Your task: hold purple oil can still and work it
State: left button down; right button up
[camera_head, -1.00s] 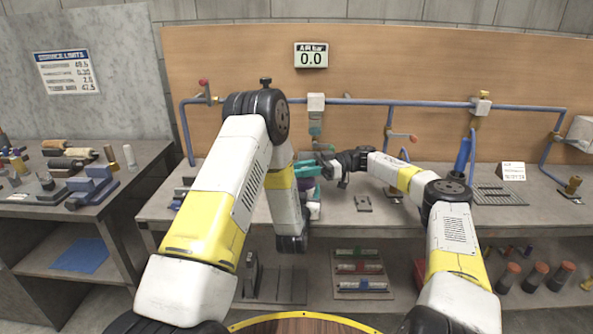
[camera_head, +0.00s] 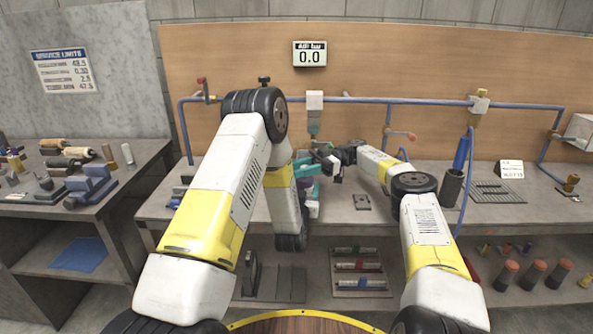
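A small purple patch (camera_head: 304,184), which may be part of the purple oil can, shows on the middle bench just right of my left forearm. A teal thing (camera_head: 307,169) sits directly above it. Most of this spot is hidden by my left arm. My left gripper's fingers cannot be made out; white and grey parts show low beside the forearm. My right gripper (camera_head: 334,169) reaches in from the right, close beside the teal thing. Its fingers are too small and dark to tell whether they are open or touching anything.
A blue pipe (camera_head: 420,101) with valves runs along the wooden back panel under a gauge (camera_head: 310,54) reading 0.0. A cluttered side bench (camera_head: 40,212) stands left.

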jog(key=shift+o, duration=0.8)
notch_tip(320, 180, up, 10)
